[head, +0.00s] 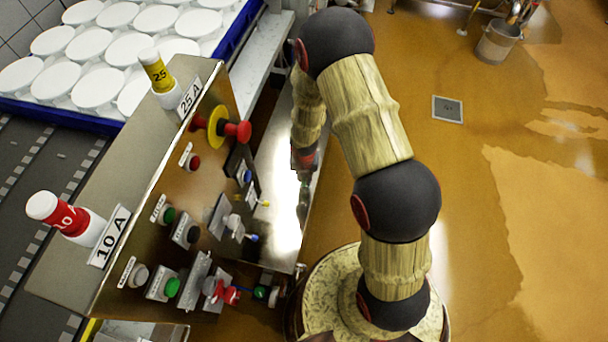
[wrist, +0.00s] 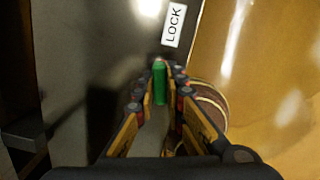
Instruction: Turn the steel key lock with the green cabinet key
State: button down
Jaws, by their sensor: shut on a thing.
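The green cabinet key (wrist: 159,83) shows in the wrist view as an upright green block between the two fingertips. My gripper (wrist: 160,95) is shut on it. In the head view my gripper (head: 304,190) hangs past the arm, low beside the right side of the steel control cabinet, and is small and partly hidden. A white label reading LOCK (wrist: 174,25) is on the dark steel face just beyond the key. The steel key lock itself is hidden behind the key and fingers, so I cannot tell whether the key is in it.
The steel cabinet (head: 130,175) carries several buttons, switches and a yellow-and-red emergency stop (head: 222,128). A red-banded fuse (head: 66,217) and a yellow-banded fuse (head: 158,75) stand on top. White moulds (head: 88,43) fill a blue tray behind. The orange floor at right is open.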

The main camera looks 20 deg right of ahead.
jog(key=shift+r+n+p, duration=0.1)
jog(key=shift+n+p, duration=1.7)
jog(key=shift+p, duration=0.45)
jog(key=shift+n+y+p, duration=0.3)
jog(key=shift+n+p, duration=0.25)
jog(key=shift+n, duration=0.05)
jog(key=shift+w+n+p, duration=0.1)
jog(key=shift+n+p, duration=0.3)
jog(key=shift+n, duration=0.2)
jog(key=shift+n+y+p, duration=0.3)
jog(key=shift+n+p, duration=1.35)
jog(key=shift+n, duration=0.65)
jog(key=shift+n+g+p, duration=0.3)
jog(key=shift+n+p, duration=1.1)
jog(key=shift+n, duration=0.8)
